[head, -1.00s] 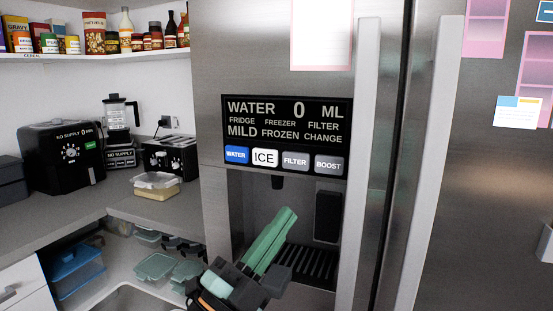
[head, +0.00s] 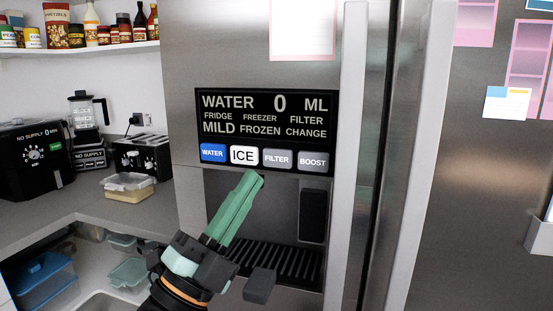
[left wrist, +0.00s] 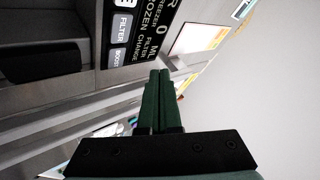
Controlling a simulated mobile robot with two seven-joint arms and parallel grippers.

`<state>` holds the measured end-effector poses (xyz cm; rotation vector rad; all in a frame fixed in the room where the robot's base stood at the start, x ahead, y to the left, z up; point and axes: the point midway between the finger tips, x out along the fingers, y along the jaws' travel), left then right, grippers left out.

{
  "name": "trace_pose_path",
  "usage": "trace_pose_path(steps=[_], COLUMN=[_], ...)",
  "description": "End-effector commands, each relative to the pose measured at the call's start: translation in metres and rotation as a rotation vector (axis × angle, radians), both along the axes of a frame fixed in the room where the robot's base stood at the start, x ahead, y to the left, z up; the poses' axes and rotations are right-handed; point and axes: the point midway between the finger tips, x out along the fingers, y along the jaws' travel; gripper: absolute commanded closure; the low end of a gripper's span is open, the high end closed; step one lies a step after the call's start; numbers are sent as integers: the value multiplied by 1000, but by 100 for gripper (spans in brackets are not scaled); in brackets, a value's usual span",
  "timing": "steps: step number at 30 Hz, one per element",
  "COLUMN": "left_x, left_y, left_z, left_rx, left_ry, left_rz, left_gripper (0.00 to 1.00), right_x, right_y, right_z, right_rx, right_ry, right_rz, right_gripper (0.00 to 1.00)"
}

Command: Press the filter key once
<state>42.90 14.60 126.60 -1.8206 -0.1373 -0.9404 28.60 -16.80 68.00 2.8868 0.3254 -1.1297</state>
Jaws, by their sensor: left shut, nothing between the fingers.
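The grey filter key (head: 277,159) is third in a row of keys under the black display on the fridge door, between the white ICE key (head: 244,156) and the grey BOOST key (head: 313,161). In the left wrist view the filter key (left wrist: 123,27) shows at the upper left, sideways. My left gripper (head: 253,177) is shut and empty, its green fingers pointing up, with the tips just below the ICE key and left of the filter key in the head view. I cannot tell how far the tips are from the door. My right gripper is not in view.
The dispenser recess with its drip grille (head: 275,262) lies behind and below my left gripper. A long vertical door handle (head: 347,150) stands out right of the panel. A counter with a black toaster (head: 141,154) and a food box (head: 128,187) is at the left.

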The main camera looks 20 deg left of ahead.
Motion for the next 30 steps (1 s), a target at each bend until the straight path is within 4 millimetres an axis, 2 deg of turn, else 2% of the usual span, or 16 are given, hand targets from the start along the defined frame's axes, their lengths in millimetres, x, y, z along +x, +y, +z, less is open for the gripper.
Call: trace_pose_path(steps=[9,15,21,30], left_x=[46,66,74,74], left_y=[-1,-2,-3,-3], left_z=[0,1,0,0], left_rx=[-1,-1,0,0], left_ry=[-1,0,0,0], left_rz=[0,-1,-1,-1], left_gripper=[100,100,100,100], right_x=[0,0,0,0], right_y=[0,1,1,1], right_z=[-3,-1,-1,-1], right_rx=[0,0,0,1], right_ry=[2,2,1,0], right_rz=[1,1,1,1], right_gripper=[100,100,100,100])
